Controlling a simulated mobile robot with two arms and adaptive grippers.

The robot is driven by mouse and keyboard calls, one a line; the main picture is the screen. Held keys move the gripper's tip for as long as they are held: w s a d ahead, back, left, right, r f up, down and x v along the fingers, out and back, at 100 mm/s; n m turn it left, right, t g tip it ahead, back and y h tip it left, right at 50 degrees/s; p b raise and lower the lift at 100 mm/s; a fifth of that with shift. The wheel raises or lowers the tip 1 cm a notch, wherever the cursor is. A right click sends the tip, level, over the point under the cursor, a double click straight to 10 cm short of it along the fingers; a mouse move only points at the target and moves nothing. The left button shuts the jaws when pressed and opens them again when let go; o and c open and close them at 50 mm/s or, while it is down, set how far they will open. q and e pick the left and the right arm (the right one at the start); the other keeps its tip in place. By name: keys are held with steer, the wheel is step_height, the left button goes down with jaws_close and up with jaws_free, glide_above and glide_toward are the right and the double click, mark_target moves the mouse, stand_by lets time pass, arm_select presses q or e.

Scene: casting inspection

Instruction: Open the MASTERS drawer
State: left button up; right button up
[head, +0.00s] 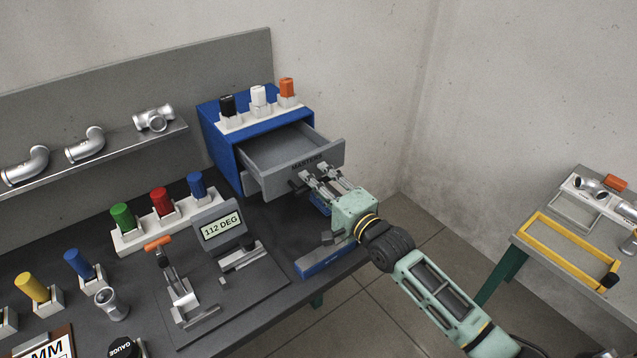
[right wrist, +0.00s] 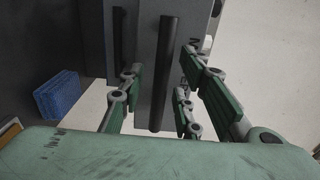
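The MASTERS drawer (head: 320,160) is grey and stands well out of its blue cabinet (head: 227,150), with its bare inside showing. Its dark bar handle (right wrist: 165,75) runs up the middle of the drawer front in the right wrist view. My right gripper (head: 318,178) is at the drawer front. Its fingers (right wrist: 160,100) stand apart on either side of the handle, with gaps visible between them and the bar, so it looks open around the handle. My left gripper is not in view.
Black, white and orange capped pieces stand on the cabinet (head: 258,100). A gauge display reading 112 DEG (head: 221,226) and a fixture stand on the dark bench (head: 240,315). A blue block (head: 325,262) lies at the bench edge below my gripper. A side table holds a yellow frame (head: 565,235).

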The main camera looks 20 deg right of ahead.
steer(key=v, duration=1.2)
steer(key=s+a+f+n+g+h, duration=0.1)
steer(key=s+a+f+n+g, duration=0.1)
steer(key=s+f+n+g, duration=0.3)
steer(key=s+a+f+n+g+h, duration=0.1)
steer(key=s+a+f+n+g, duration=0.2)
steer(key=s+f, duration=0.35)
steer(key=s+d+f+n+g+h, duration=0.1)
steer(key=s+f+n+g+h, duration=0.2)
steer(key=s, duration=0.5)
steer(key=s+d+f+n+g+h, duration=0.1)
steer(key=s+d+n+g, duration=0.15)
steer(key=s+n, duration=0.4)
steer(key=s+f+m+g, duration=0.1)
steer(key=s+f, duration=0.2)
steer(key=f, duration=2.5)
steer(key=s+d+f+g, duration=0.1)
steer(key=s+d+f, duration=0.1)
steer(key=s+f, duration=1.2)
steer(key=s, duration=0.2)
steer(key=shift+s+d+f, duration=0.15)
steer(key=shift+s+f, duration=0.05)
steer(key=shift+s, duration=0.1)
